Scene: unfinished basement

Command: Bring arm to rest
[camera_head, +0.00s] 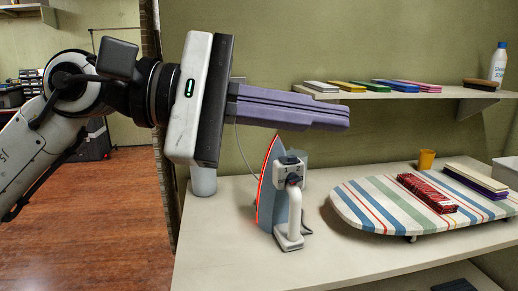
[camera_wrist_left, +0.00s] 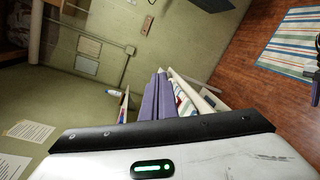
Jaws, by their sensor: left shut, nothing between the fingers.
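My left arm comes in from the left in the head view. Its gripper (camera_head: 340,117) is shut and empty, its purple fingers pointing right, above the table and in front of the wall. The closed fingers also show in the left wrist view (camera_wrist_left: 163,98).
Below the fingers an iron (camera_head: 270,195) stands upright on the table (camera_head: 225,245). To the right is a striped ironing board (camera_head: 365,207) with a folded red cloth (camera_head: 427,192) on it.

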